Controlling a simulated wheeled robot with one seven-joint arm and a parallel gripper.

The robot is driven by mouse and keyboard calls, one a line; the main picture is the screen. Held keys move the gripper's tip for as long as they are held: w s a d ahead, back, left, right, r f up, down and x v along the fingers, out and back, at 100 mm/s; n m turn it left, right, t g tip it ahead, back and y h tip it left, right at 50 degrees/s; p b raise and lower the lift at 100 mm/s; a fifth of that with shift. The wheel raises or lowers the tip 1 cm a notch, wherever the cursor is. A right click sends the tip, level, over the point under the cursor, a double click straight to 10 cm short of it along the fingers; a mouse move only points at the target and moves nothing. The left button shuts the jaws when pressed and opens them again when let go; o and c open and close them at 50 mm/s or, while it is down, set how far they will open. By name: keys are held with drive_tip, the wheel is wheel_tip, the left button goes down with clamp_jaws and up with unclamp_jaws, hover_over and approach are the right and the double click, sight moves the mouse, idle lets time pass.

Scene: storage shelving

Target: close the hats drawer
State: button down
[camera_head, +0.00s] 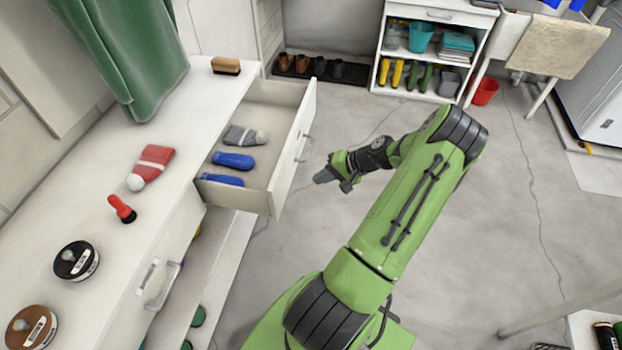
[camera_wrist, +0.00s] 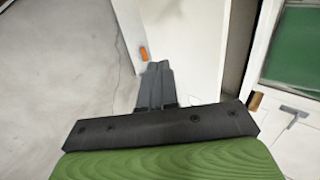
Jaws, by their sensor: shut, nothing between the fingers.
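The hats drawer (camera_head: 293,150) is pulled out from the white cabinet and stands open. It holds a grey knitted hat (camera_head: 241,135) with a pale pompom and two blue rolled items (camera_head: 233,160). The drawer front has a metal handle (camera_head: 303,147). My gripper (camera_head: 318,179) is shut and empty, to the right of the drawer front with a gap to it in the head view. In the wrist view my shut gripper fingers (camera_wrist: 157,68) point at the floor beside a white panel (camera_wrist: 180,40); I cannot tell whether this is the drawer front.
On the cabinet top (camera_head: 125,220) lie a red hat (camera_head: 150,167), a brush (camera_head: 226,65), a red-handled item (camera_head: 121,208) and two round tins. A lower drawer with a handle (camera_head: 160,283) is near. A shoe tray (camera_head: 322,70) and shelf (camera_head: 425,90) stand behind.

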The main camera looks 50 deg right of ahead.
sight(284, 185)
drive_tip(key=w+a+f, duration=0.1)
drive_tip(key=w, duration=0.1)
drive_tip(key=w+a+f+b, duration=0.1)
drive_tip(key=w+f, duration=0.1)
drive_tip(key=w, duration=0.1)
drive_tip(key=w+a+f+b, duration=0.1)
drive_tip(key=w, duration=0.1)
drive_tip(key=shift+w+a+f, duration=0.2)
drive_tip(key=shift+w+f, duration=0.05)
drive_tip(key=shift+f, duration=0.05)
drive_tip(key=shift+w+r, duration=0.1)
drive_tip(key=shift+w, duration=0.15)
drive_tip(key=shift+w+a, duration=0.1)
drive_tip(key=w+a, duration=0.3)
drive_tip(key=w, duration=0.4)
drive_tip(key=w+a+b, duration=0.1)
drive_tip(key=w+a, duration=0.2)
drive_tip(key=w, duration=0.4)
drive_tip(key=w+a, duration=0.3)
drive_tip(key=w, duration=0.4)
drive_tip(key=shift+b, duration=0.35)
drive_tip(key=shift+w+a, duration=0.25)
drive_tip(key=shift+w, duration=0.2)
drive_tip(key=shift+w+r, duration=0.1)
drive_tip(key=shift+a+r, duration=0.1)
